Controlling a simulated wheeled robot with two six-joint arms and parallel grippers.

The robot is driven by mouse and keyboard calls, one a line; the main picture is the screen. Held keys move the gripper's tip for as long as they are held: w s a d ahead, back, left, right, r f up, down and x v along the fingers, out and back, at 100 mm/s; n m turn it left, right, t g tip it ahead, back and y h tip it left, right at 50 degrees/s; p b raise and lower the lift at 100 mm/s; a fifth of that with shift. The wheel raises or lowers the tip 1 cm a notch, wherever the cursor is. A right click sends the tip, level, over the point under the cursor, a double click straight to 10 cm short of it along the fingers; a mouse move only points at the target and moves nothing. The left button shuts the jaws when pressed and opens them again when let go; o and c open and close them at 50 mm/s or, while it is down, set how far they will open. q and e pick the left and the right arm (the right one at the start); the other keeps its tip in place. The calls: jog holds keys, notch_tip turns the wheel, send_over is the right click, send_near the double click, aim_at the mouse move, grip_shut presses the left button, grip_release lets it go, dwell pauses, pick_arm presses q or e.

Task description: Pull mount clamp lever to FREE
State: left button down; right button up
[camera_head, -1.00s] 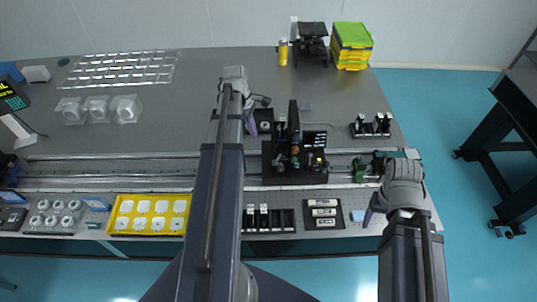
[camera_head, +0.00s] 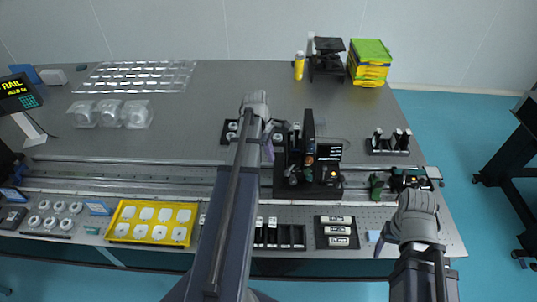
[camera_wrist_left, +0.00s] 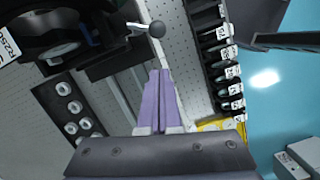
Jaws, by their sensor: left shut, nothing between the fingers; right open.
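The black optical mount assembly (camera_head: 312,172) stands on the rail near the middle of the head view. In the left wrist view, a short metal lever with a dark ball knob (camera_wrist_left: 156,29) sticks out from the dark mount (camera_wrist_left: 75,38). My left gripper (camera_head: 268,148) is left of the mount in the head view. Its purple fingers (camera_wrist_left: 160,78) are shut and empty, with the knob beyond their tips and apart from them in the picture. The lever cannot be made out in the head view. My right gripper (camera_head: 384,246) is open, low at the table's right end.
The rail (camera_head: 120,182) runs along the table. A yellow tray (camera_head: 113,232), a black slotted rack (camera_head: 280,248) and a black tray (camera_head: 337,246) line the front edge. A holder with upright parts (camera_head: 390,152) stands at right. The back middle of the table is largely clear.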

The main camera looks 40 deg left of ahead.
aim_at(289, 172)
pick_arm(q)
jog(key=d+f+b, duration=0.1)
jog(key=f, duration=0.1)
jog(key=w+d+f+b, duration=0.1)
jog(key=d+f, duration=0.1)
jog(key=shift+d+b, duration=0.3)
jog(key=shift+b, duration=0.1)
jog(key=shift+s+d+n, duration=0.1)
jog(key=shift+d+n, duration=0.35)
jog(key=shift+n, duration=0.35)
jog(key=d+n, duration=0.2)
jog(key=n, duration=0.1)
jog(key=shift+s+t, duration=0.1)
jog(key=shift+t, duration=0.3)
jog(key=d+n, duration=0.1)
jog(key=n, duration=0.1)
jog(key=d+n+y, duration=0.1)
jog(key=n, duration=0.1)
jog(key=shift+w, duration=0.4)
jog(key=shift+a, duration=0.2)
jog(key=shift+w+a, duration=0.25)
jog(key=shift+a, duration=0.4)
